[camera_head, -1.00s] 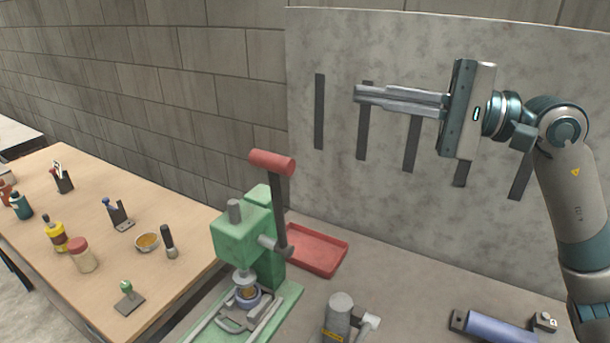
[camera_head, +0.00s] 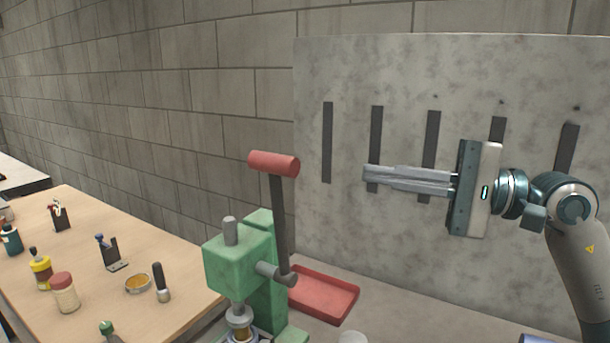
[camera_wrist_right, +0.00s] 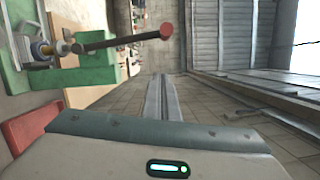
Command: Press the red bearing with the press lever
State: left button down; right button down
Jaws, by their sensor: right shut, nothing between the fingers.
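The green press (camera_head: 240,265) stands on the work surface at the lower middle of the head view. Its lever (camera_head: 280,225) stands nearly upright, with a red cylindrical handle (camera_head: 274,163) on top; the lever also shows in the right wrist view (camera_wrist_right: 110,42). My right gripper (camera_head: 368,175) is shut and empty, to the right of the lever, apart from it and about level with the handle in the picture. Under the press ram is a part with a bluish ring and gold centre (camera_wrist_right: 47,48). I cannot make out a red bearing. My left gripper is not in view.
A red tray (camera_head: 325,297) lies to the right of the press. A grey slotted panel (camera_head: 460,70) stands behind my right gripper. A wooden table (camera_head: 110,285) with jars and small tools is at left. The space between gripper and lever looks clear.

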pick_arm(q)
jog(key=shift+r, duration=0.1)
pick_arm(e)
jog(key=shift+a, duration=0.1)
